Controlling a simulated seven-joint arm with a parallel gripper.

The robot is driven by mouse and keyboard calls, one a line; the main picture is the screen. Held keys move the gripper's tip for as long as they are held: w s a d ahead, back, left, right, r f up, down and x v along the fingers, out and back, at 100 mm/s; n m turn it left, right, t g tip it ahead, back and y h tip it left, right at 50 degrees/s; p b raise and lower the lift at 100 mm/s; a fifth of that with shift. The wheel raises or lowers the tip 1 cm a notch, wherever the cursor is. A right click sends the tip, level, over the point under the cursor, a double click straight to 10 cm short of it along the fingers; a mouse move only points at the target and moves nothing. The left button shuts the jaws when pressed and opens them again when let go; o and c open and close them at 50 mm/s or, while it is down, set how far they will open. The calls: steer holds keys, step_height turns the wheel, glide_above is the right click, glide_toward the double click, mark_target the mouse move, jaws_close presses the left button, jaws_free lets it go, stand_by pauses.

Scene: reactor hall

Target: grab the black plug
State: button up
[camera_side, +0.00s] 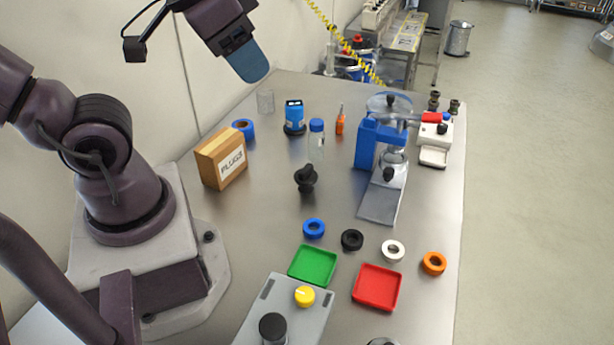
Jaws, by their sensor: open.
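The black plug (306,180) stands on the metal table, a small dark piece with a wide flange, in front of a clear bottle with a blue cap (316,142). My gripper (248,62) is at the top of the view, high above the table's back left part, well up and left of the plug. A blue finger pad shows, pointing down; the other finger is hidden behind it. The gripper is open and nothing shows in it.
A wooden box marked PLUGS (222,158) stands left of the plug. A blue press-like device (368,145) is to the right. Coloured rings, a green tray (313,265), a red tray (377,287) and a grey control box (285,315) lie in front. Bare table surrounds the plug.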

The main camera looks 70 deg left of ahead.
steer(key=o, duration=0.8)
